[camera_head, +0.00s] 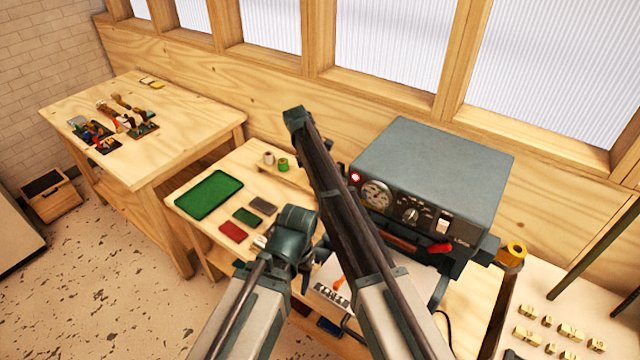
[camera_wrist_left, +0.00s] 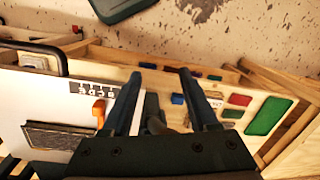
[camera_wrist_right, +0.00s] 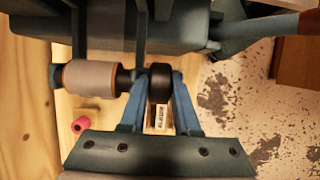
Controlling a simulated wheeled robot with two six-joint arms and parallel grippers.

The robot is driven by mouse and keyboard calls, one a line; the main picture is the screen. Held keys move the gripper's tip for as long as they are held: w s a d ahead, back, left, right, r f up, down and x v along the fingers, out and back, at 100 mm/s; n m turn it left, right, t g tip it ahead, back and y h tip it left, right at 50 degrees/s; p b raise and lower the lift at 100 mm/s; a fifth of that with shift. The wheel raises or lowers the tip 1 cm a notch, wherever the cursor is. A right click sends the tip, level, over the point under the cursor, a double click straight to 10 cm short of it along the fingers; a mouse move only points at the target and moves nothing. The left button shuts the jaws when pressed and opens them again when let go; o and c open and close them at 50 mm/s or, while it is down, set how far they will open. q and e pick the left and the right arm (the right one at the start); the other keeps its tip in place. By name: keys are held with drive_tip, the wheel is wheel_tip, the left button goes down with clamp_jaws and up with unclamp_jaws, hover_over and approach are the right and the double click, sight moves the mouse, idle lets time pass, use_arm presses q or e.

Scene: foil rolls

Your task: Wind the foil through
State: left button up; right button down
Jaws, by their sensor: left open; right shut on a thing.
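The grey machine (camera_head: 430,175) with dials stands on the bench. In the right wrist view, a pale grey roll (camera_wrist_right: 92,78) with a brownish edge sits on a spindle below the machine body. My right gripper (camera_wrist_right: 159,76) is shut on a black cylinder (camera_wrist_right: 161,86) beside that roll, on the same axis. My left gripper (camera_wrist_left: 167,70) is open and empty, over the bench beside a white plate (camera_wrist_left: 60,112) with letters and an orange lever (camera_wrist_left: 99,108). A yellow roll (camera_head: 516,250) sits at the machine's right side.
A green tray (camera_head: 209,194), a red pad (camera_head: 233,232) and a green pad (camera_head: 247,217) lie on the left of the bench. Brass blocks (camera_head: 527,336) lie at the right. A pink knob (camera_wrist_right: 80,125) is below the roll.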

drive_tip(key=shift+s+d+r+y+p, duration=0.15)
drive_tip(key=shift+s+d+y+p, duration=0.05)
drive_tip(key=shift+s+y+p, duration=0.15)
drive_tip(key=shift+t+y, duration=0.35)
drive_tip(key=shift+t, duration=0.15)
drive_tip(key=shift+w+f+t+y, duration=0.2)
drive_tip(key=shift+w+t+y, duration=0.1)
drive_tip(key=shift+y, duration=0.2)
drive_tip(key=c, duration=0.6)
unclamp_jaws()
drive_tip(key=shift+c, duration=0.2)
drive_tip(key=shift+r+p, duration=0.1)
drive_tip(key=shift+p, duration=0.25)
